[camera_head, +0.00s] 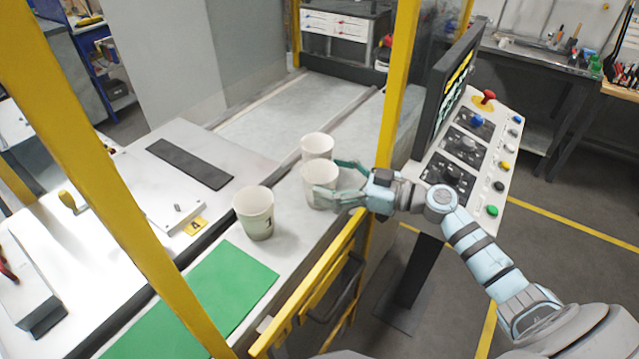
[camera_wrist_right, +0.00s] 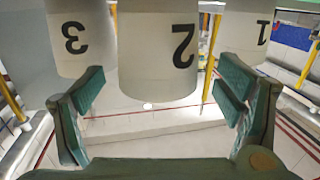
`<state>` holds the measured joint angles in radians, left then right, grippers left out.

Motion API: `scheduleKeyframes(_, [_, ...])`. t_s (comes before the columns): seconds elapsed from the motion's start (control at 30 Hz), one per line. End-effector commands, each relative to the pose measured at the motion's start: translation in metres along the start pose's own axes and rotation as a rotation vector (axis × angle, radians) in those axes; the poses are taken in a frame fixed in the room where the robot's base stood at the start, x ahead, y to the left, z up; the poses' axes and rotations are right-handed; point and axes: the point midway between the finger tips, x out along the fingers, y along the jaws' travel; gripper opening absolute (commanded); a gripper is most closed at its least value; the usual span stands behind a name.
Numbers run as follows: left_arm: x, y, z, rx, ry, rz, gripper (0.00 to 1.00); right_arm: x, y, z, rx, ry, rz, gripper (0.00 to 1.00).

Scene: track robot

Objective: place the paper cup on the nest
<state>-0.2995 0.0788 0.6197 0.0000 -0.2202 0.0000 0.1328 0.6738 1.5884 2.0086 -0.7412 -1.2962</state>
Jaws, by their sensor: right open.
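Three white paper cups stand upright in a row on the grey counter. The near cup (camera_head: 255,213), marked 1, is apart to the left of my right gripper (camera_head: 328,180). The middle cup (camera_head: 319,172) is between its open fingers, one on each side. The far cup (camera_head: 317,143) stands just behind. In the right wrist view, cup 2 (camera_wrist_right: 158,45) is between the open fingers, cup 3 (camera_wrist_right: 78,42) is at left and cup 1 (camera_wrist_right: 245,30) at right. No clearly distinct nest shows; a flat green mat (camera_head: 215,290) lies on the near counter. My left gripper is not in view.
A yellow post (camera_head: 110,190) crosses the left side and another (camera_head: 397,90) stands behind my right arm. A yellow rail (camera_head: 315,290) runs along the counter's front edge. A control panel (camera_head: 480,140) with a screen stands at right. The green mat is bare.

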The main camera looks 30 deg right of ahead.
Motion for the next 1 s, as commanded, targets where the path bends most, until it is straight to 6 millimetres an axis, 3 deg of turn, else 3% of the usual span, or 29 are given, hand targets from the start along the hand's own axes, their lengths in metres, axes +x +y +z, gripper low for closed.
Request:
scheduleKeyframes(0.03, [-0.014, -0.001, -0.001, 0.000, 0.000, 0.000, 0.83, 0.011, 0.001, -0.010, 0.004, 0.006, 0.000, 0.86])
scheduleKeyframes(0.13, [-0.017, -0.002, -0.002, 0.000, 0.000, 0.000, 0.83, 0.024, 0.001, -0.007, 0.002, 0.003, 0.000, 0.86])
scheduleKeyframes(0.37, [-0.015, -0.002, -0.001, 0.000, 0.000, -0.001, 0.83, 0.026, 0.000, -0.002, 0.000, -0.001, -0.001, 0.84])
scheduleKeyframes(0.57, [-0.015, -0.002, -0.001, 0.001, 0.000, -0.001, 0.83, 0.026, 0.001, -0.002, 0.000, -0.001, 0.000, 0.52])
scheduleKeyframes(1.0, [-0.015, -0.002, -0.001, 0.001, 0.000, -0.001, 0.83, 0.025, 0.001, -0.007, -0.001, 0.000, 0.000, 0.52])
